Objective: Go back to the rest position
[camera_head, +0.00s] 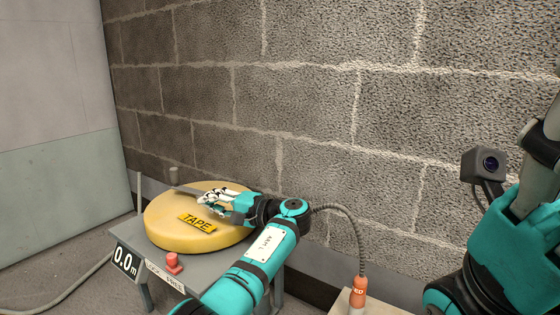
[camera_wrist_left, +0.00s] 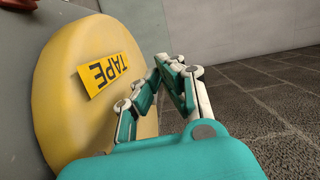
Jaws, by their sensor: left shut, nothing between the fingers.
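My left gripper (camera_head: 205,198) is over the top of a yellow round reel (camera_head: 168,232) in the head view, with its fingers shut and empty. I cannot tell whether they touch the reel. In the left wrist view the closed fingers (camera_wrist_left: 170,72) stand beside the yellow reel (camera_wrist_left: 55,85) and its TAPE label (camera_wrist_left: 108,74). My right arm is at the right edge of the head view; its fingers are not seen.
The reel sits on a grey stand (camera_head: 128,238) with a 0.0 m display (camera_head: 125,259), a red knob (camera_head: 173,263) and a grey crank (camera_head: 185,190). An orange connector (camera_head: 358,292) with a cable stands at the bottom. A block wall (camera_head: 310,100) closes off the back.

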